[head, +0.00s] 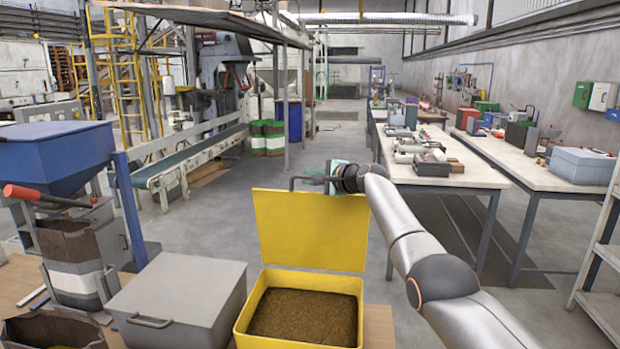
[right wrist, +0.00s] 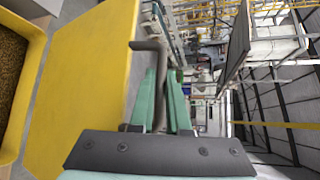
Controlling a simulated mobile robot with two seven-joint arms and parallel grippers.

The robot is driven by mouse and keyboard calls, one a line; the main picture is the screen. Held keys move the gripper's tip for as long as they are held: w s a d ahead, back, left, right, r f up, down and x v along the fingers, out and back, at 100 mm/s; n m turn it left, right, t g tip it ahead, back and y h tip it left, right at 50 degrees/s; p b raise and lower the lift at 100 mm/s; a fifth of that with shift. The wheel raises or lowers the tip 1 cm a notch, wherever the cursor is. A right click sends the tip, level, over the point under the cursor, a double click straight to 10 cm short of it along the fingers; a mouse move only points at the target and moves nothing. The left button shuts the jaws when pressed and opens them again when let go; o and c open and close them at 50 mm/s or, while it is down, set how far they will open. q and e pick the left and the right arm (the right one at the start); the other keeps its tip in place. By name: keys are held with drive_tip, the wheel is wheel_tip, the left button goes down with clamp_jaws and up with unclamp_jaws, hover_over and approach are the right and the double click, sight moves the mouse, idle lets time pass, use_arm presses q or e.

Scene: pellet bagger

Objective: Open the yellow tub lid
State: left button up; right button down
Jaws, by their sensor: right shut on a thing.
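The yellow tub (head: 245,318) stands at the bottom middle of the head view with brown pellets (head: 305,315) inside. Its yellow lid (head: 310,232) stands raised, roughly upright, along the tub's far edge, so the tub is open. My right gripper (head: 325,178) is at the lid's top edge, shut on the dark lid handle (head: 298,181). In the right wrist view the teal fingers of my right gripper (right wrist: 163,100) are around the handle (right wrist: 149,46), beside the lid (right wrist: 85,75). The tub rim (right wrist: 32,35) shows at the left there. My left gripper is not in view.
A grey lidded box (head: 180,290) stands close left of the tub. A blue hopper (head: 55,155) and paper sacks (head: 75,260) are further left. A workbench (head: 445,178) stands behind right. The floor beyond the lid is clear.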

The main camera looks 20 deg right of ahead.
drive_tip(key=shift+f, duration=0.2)
drive_tip(key=c, duration=0.9)
unclamp_jaws()
drive_tip(key=shift+r, duration=0.1)
drive_tip(key=shift+s+d, duration=0.1)
drive_tip(key=shift+d, duration=0.05)
drive_tip(key=shift+s+d+r+b, duration=0.15)
drive_tip(key=shift+s+b, duration=0.2)
drive_tip(key=shift+b, duration=0.2)
drive_tip(key=shift+b+v, duration=1.65)
drive_tip(key=shift+v, duration=4.1)
